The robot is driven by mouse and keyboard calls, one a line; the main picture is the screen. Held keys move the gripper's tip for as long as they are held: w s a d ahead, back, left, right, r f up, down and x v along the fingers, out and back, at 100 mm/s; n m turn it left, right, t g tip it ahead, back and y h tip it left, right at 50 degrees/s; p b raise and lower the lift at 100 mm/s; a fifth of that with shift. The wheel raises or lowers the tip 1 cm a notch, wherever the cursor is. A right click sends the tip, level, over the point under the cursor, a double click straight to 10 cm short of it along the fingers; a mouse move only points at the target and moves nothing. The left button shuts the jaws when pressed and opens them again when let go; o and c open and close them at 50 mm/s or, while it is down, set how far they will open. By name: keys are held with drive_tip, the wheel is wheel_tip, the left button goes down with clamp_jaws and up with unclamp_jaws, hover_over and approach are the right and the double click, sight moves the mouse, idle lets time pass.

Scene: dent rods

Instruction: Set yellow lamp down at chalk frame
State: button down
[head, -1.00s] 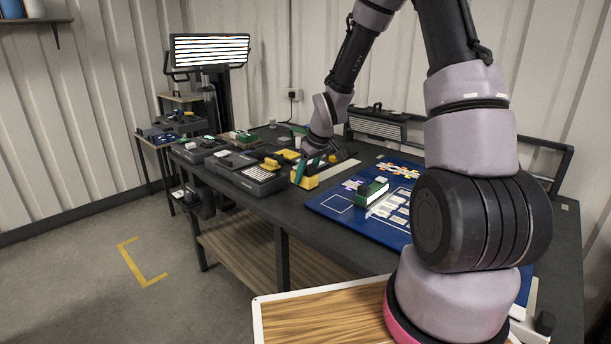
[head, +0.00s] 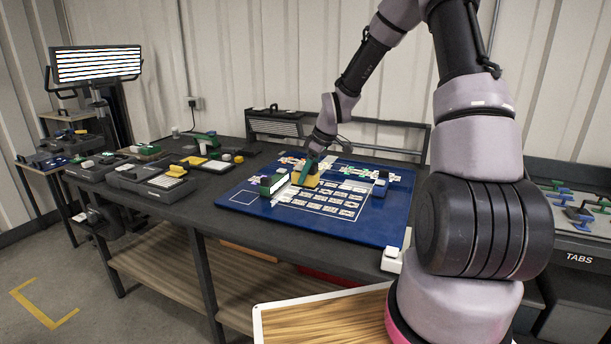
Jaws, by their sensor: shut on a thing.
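My gripper (head: 308,172), with green fingers, is at the far middle part of the blue mat. It is shut on the yellow lamp (head: 304,181), a small yellow block partly hidden by the fingers. The lamp is over or on the mat; I cannot tell whether it touches. A thin white outlined rectangle, probably the chalk frame (head: 243,198), lies bare at the mat's left end. The lamp is to the right of it, with a green and white block (head: 272,184) between them.
The blue mat (head: 345,232) carries rows of white cards (head: 335,200) and a dark block (head: 381,187) at right. Dark trays (head: 165,186) with yellow and green pieces stand left of the mat. A tabs bin (head: 570,240) is at far right.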

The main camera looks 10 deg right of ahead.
drive_tip(key=shift+f, duration=5.45)
drive_tip(key=shift+f, duration=0.4)
drive_tip(key=shift+c, duration=0.6)
unclamp_jaws()
